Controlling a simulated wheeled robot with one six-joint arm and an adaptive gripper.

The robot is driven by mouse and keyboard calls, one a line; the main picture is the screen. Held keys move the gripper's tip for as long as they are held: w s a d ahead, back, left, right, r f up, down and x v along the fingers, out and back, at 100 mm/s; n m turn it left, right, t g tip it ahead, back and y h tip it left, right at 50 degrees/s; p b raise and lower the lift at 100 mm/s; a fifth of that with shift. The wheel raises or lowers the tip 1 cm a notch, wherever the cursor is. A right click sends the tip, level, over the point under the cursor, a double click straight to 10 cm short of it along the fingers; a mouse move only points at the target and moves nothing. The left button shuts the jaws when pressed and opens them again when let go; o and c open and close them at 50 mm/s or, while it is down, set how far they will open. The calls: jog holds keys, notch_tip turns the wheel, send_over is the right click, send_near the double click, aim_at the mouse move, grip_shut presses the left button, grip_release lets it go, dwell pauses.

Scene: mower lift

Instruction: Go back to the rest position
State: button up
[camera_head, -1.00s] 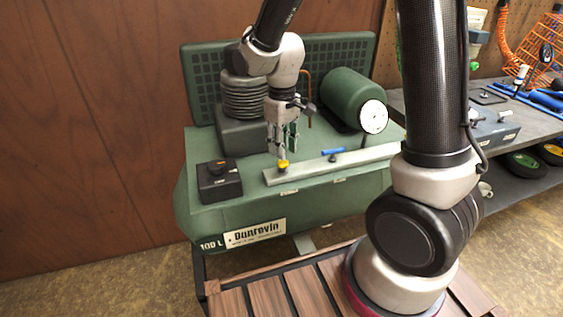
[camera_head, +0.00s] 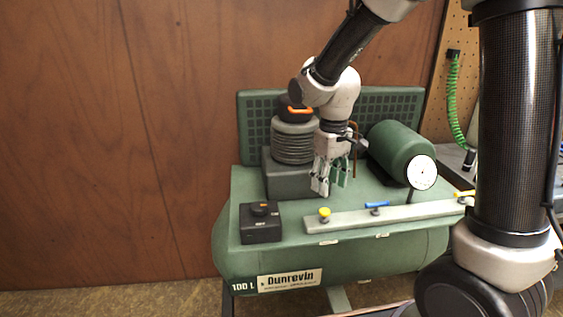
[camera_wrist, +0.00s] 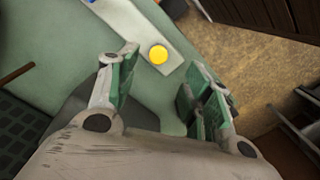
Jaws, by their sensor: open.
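My gripper (camera_head: 328,180) is open and empty above the top of the green compressor (camera_head: 300,261), behind the grey rail. Its two green-padded fingers also show spread apart in the wrist view (camera_wrist: 160,85). A yellow knob (camera_head: 324,214) stands on the left end of the grey rail (camera_head: 350,219). In the wrist view the yellow knob (camera_wrist: 158,54) lies beyond the fingertips, between their lines, and nothing is held.
A black switch box (camera_head: 260,224), a ribbed pump (camera_head: 294,143), a green motor (camera_head: 397,148) and a white-faced gauge (camera_head: 422,172) surround the gripper. The wall's left side is clear.

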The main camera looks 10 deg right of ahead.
jog(key=s+d+r+m+t, duration=0.2)
jog(key=s+d+r, duration=0.4)
jog(key=s, duration=0.3)
jog(key=s+d+r+m+t, duration=0.2)
jog(key=s+d+r+m, duration=0.1)
jog(key=s+d+r, duration=0.4)
jog(key=s+d, duration=0.1)
jog(key=s, duration=0.1)
jog(key=shift+s+d+r+m+t, duration=0.15)
jog(key=shift+s+d+m+t, duration=0.15)
jog(key=shift+d+m, duration=0.1)
jog(key=shift+o, duration=0.2)
dwell(0.7)
